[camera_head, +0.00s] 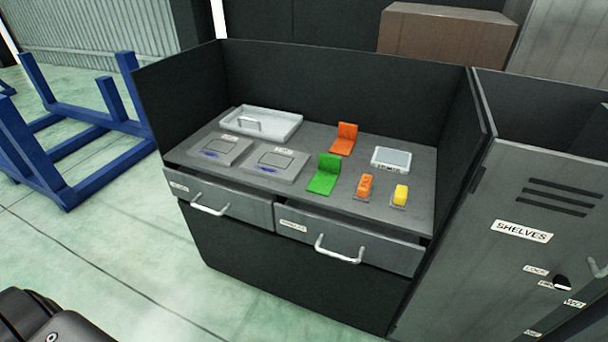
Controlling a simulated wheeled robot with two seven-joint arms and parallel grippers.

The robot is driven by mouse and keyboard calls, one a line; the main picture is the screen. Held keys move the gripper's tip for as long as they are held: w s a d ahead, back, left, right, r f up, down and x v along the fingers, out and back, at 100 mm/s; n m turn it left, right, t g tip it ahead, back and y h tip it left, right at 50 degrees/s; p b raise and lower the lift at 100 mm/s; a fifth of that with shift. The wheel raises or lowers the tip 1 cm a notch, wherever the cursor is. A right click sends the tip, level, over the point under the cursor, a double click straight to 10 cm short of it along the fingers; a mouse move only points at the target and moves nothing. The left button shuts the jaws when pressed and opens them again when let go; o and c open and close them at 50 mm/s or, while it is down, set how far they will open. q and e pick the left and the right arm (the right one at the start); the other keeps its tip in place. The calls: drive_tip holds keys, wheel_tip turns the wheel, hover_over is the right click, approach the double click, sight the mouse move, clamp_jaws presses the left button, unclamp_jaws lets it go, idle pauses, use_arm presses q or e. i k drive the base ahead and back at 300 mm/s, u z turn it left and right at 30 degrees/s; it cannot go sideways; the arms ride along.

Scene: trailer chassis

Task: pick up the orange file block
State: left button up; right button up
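A small orange block (365,184) sits on a small grey pad near the front right of the grey worktop (300,194). I take it to be the orange file block. A yellow block (401,193) sits on a similar pad just right of it. An orange L-shaped stand (344,138) is behind the orange block, and a green L-shaped stand (325,174) is to its left. Neither of my grippers shows in the head view. Nothing touches the orange block from above.
A grey tray with a handle (262,122) and two flat panels (276,163) lie on the left. A white device (391,159) lies behind the blocks. Dark walls enclose the worktop's back and sides. Drawers with handles (340,250) face me. A shelves cabinet (525,220) stands right.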

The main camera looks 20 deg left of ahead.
sight(363, 193)
drive_tip(key=z, duration=0.55)
drive_tip(key=k, duration=0.65)
drive_tip(key=z, duration=0.6)
drive_tip(key=i, duration=1.1)
drive_tip(key=u, duration=0.5)
